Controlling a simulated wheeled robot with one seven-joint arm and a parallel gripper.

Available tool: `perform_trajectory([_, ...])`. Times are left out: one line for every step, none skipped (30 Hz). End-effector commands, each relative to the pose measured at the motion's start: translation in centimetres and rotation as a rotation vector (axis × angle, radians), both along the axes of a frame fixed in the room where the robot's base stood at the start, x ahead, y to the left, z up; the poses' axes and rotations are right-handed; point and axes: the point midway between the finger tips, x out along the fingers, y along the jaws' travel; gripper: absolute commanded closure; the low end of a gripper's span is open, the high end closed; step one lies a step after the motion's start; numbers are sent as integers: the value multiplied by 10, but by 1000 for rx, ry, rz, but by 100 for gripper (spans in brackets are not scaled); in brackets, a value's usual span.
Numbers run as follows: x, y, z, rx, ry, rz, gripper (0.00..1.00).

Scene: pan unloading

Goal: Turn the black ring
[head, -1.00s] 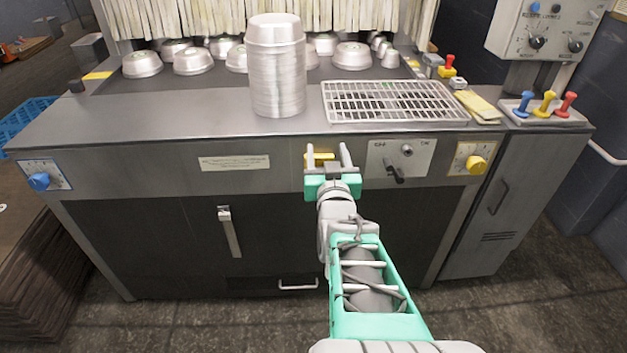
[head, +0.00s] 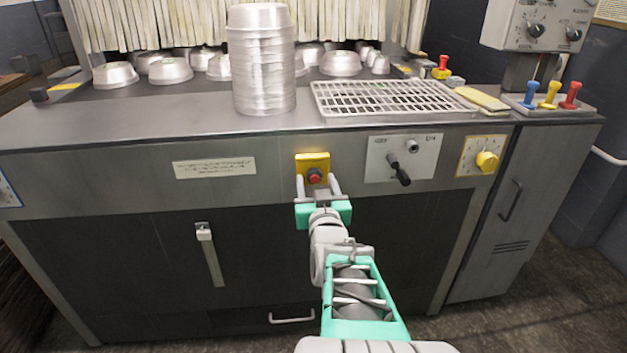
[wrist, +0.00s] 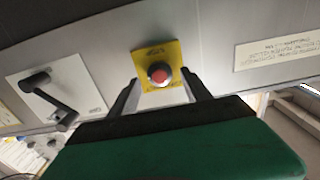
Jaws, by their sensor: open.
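My gripper (head: 316,180) is open and empty in front of the machine's front panel. Its two fingers point at a yellow plate (head: 312,158) with a red push button (head: 315,176). In the wrist view the red button (wrist: 159,74) shows between the fingertips (wrist: 160,84), with a darker collar around its edge. I cannot tell whether that collar is a black ring, or whether the fingers touch the plate. A black lever handle (head: 399,170) sits on a light plate (head: 376,163) to the right. No other clear black ring shows.
A yellow knob (head: 487,161) is on the panel's right. A tall pan stack (head: 262,60) and a wire rack (head: 390,97) stand on the top above. A vertical handle (head: 210,255) juts out at lower left.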

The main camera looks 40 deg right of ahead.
Motion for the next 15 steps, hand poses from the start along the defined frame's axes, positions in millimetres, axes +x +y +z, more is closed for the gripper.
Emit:
perform_trajectory([3,-4,-1,1,1,1,43])
perform_trajectory([5,-6,-2,1,1,2,43])
perform_trajectory([6,-8,-1,0,0,2,43])
perform_trajectory([7,-10,0,0,0,2,43])
perform_trajectory([8,-11,-1,1,-1,2,43])
perform_trajectory([8,-12,-1,1,-1,2,43])
perform_trajectory([8,-13,0,1,-1,1,43])
perform_trajectory([8,-13,0,1,-1,0,43])
perform_trajectory([7,-14,0,1,-1,-1,43])
perform_trajectory([7,-14,0,1,-1,-2,43])
perform_trajectory([7,-14,0,1,-1,-2,43])
perform_trajectory([7,-15,0,1,-1,-3,43])
perform_trajectory([7,-15,0,0,0,-3,44])
perform_trajectory([7,-15,0,0,0,-3,47])
perform_trajectory([7,-15,0,0,0,-3,50])
